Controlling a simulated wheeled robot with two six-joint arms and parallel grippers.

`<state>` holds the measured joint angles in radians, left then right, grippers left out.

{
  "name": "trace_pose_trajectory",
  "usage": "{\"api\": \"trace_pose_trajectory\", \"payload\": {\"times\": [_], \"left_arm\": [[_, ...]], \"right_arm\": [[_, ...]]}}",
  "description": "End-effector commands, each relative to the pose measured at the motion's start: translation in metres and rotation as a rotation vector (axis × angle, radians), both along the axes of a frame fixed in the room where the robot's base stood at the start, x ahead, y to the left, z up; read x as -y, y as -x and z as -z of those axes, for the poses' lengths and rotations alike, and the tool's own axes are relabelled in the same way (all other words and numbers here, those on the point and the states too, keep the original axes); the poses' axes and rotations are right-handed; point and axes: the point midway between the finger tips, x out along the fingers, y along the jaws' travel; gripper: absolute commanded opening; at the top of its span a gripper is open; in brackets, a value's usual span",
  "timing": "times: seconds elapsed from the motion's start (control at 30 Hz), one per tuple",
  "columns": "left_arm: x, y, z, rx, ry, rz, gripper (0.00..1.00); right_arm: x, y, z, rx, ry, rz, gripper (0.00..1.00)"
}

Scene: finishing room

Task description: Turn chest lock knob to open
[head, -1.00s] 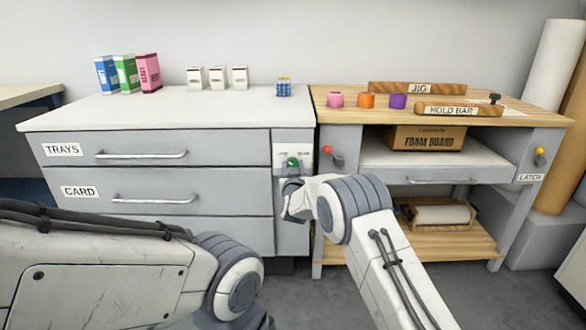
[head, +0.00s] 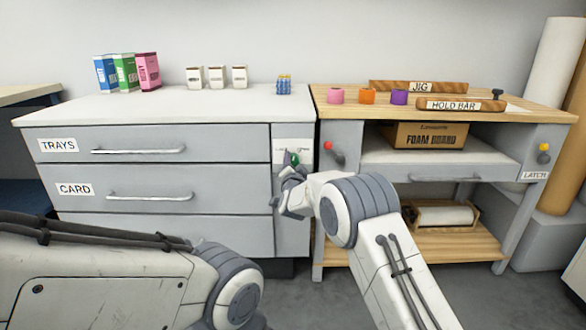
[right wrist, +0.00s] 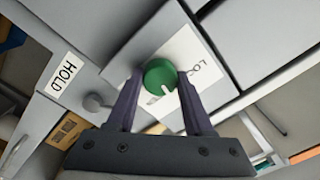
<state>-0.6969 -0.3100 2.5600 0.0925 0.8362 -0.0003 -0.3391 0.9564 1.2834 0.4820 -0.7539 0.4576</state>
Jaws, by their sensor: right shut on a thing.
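The green lock knob (head: 294,158) sits on a white plate (head: 293,144) at the top of the narrow panel right of the grey chest's (head: 170,160) drawers. My right gripper (head: 288,172) is at the knob, rolled to a slant. In the right wrist view the green knob (right wrist: 160,78) is between the two fingers of my right gripper (right wrist: 160,90), which are shut on it. A white pointer mark shows on the knob's lower right. The plate's lettering is partly hidden. My left arm crosses the lower left, and its gripper is out of frame.
A workbench (head: 340,110) stands right of the chest. It carries a red-tipped lever (head: 328,147) close to the knob and a yellow-tipped one (head: 543,150) at far right. Boxes (head: 127,72) and blue-marked cells (head: 284,84) stand on the chest top. The drawers are shut.

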Motion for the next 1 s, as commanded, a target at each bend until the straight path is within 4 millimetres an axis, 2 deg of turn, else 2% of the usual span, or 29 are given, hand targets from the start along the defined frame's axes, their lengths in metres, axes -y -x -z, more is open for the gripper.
{"api": "trace_pose_trajectory", "payload": {"times": [0.03, 0.5, 1.0], "left_arm": [[0.0, 0.0, 0.007, 0.0, 0.0, 0.0, 0.5], [0.0, 0.0, 0.036, 0.0, 0.0, 0.0, 0.5], [0.0, 0.0, 0.047, 0.0, 0.0, 0.0, 0.5]], "right_arm": [[0.001, 0.0, 0.002, 0.003, -0.045, 0.001, 0.0], [0.001, 0.0, 0.003, 0.002, -0.434, 0.002, 0.0], [0.001, 0.0, 0.001, 0.001, -0.596, 0.002, 0.0]]}}
